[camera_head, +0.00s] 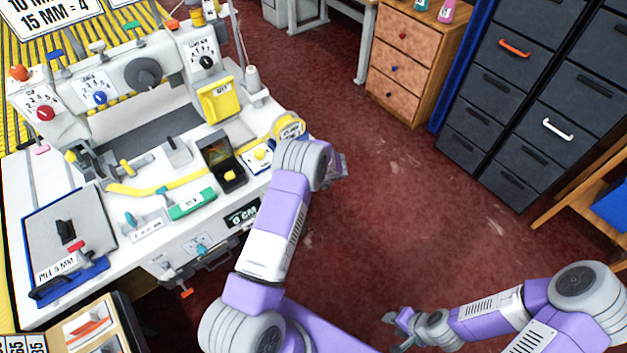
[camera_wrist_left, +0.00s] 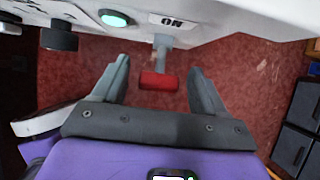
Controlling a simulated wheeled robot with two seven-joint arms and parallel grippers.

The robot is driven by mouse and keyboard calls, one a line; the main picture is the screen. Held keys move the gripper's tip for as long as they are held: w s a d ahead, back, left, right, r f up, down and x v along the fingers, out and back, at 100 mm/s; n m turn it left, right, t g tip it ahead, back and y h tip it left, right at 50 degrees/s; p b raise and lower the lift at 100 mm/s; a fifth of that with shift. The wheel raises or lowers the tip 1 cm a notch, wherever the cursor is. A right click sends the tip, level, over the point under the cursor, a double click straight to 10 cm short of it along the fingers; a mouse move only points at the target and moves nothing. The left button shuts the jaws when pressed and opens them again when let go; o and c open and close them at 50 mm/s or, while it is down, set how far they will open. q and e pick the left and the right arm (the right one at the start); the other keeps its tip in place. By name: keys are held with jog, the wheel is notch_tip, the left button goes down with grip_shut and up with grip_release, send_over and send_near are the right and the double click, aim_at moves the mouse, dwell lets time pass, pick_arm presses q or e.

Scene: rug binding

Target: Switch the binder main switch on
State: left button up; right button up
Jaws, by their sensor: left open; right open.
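The binder (camera_head: 130,80) is a white machine on a white table at the left of the head view. In the left wrist view, a switch with a grey stem and red handle (camera_wrist_left: 158,81) hangs from a white panel beside an upside-down ON label (camera_wrist_left: 175,21). My left gripper (camera_wrist_left: 158,70) is open, with the red handle between its fingers and a gap on each side. In the head view my left arm hides the switch and most of that gripper. My right gripper (camera_head: 397,328) is open and empty over the floor at the lower right.
A round teal button (camera_wrist_left: 115,18) and a dark knob (camera_wrist_left: 58,38) sit on the panel near my left gripper. A wooden drawer unit (camera_head: 401,70) and dark cabinets (camera_head: 500,100) stand at the back right. The red floor between is clear.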

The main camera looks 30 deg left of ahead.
pick_arm(q)
jog(key=v, duration=0.6)
jog(key=shift+r+p, duration=0.25)
jog(key=shift+p, duration=0.15)
jog(key=shift+d+f, duration=0.1)
jog(key=shift+d, duration=0.05)
jog(key=s+d+f+n+g+h, duration=0.1)
jog(key=s+d+f+n+h, duration=0.3)
jog(key=s+d, duration=0.35)
jog(key=s+d+f+n+g+h, duration=0.1)
jog(key=s+d+f+n+h, duration=0.25)
jog(key=s+d+n, duration=0.35)
jog(key=s+d+r+n+h, duration=0.1)
jog(key=s+d+n, duration=0.2)
jog(key=s+n, duration=0.4)
jog(key=s+d+r+n+h, duration=0.1)
jog(key=s+d+n, duration=0.3)
jog(key=s+n, duration=0.3)
jog(key=shift+s, duration=0.45)
